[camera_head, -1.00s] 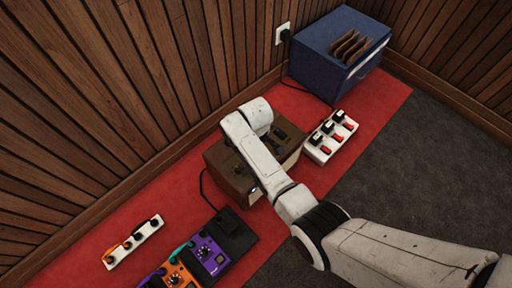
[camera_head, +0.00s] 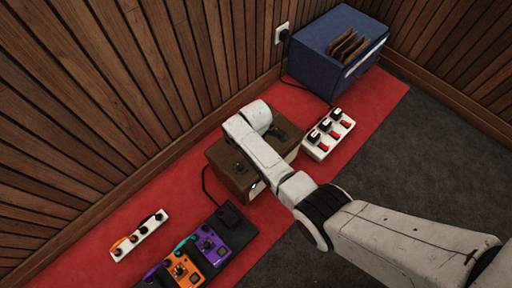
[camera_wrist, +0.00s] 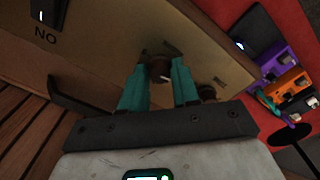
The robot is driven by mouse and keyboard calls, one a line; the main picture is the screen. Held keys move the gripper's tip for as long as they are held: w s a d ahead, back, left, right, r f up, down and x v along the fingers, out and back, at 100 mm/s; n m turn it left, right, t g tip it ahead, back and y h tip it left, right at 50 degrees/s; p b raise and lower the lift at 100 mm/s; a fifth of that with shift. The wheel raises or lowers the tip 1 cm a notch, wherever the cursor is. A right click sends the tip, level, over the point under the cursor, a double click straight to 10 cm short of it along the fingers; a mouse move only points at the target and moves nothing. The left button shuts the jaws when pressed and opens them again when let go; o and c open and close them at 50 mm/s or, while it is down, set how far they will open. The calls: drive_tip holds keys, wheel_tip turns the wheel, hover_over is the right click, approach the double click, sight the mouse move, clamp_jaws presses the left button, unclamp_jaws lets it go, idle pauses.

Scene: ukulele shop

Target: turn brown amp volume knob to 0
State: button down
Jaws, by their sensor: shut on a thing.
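The brown amp (camera_head: 228,172) stands on the red carpet against the wood-slat wall, partly covered by my arm in the head view. Its panel (camera_wrist: 110,45) fills much of the wrist view. A dark round knob (camera_wrist: 160,73) sits between the teal fingers of my gripper (camera_wrist: 160,66), which is shut on it. I cannot read a dial label or the knob's setting. My fingers are hidden behind the arm in the head view.
A dark switch (camera_wrist: 50,12) marked "NO" is at the panel's far left. A blue cabinet (camera_head: 335,50) and a white power strip (camera_head: 328,135) stand right of the amp. Orange and purple pedals (camera_head: 210,245) and another strip (camera_head: 140,235) lie at lower left. Grey floor is clear at right.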

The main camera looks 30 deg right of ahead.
idle(0.3)
drive_tip(key=c, duration=0.8)
unclamp_jaws()
drive_tip(key=shift+c, duration=0.2)
wheel_tip(320, 180, up, 11)
drive_tip(key=p, duration=0.6)
drive_tip(key=shift+f, duration=0.1)
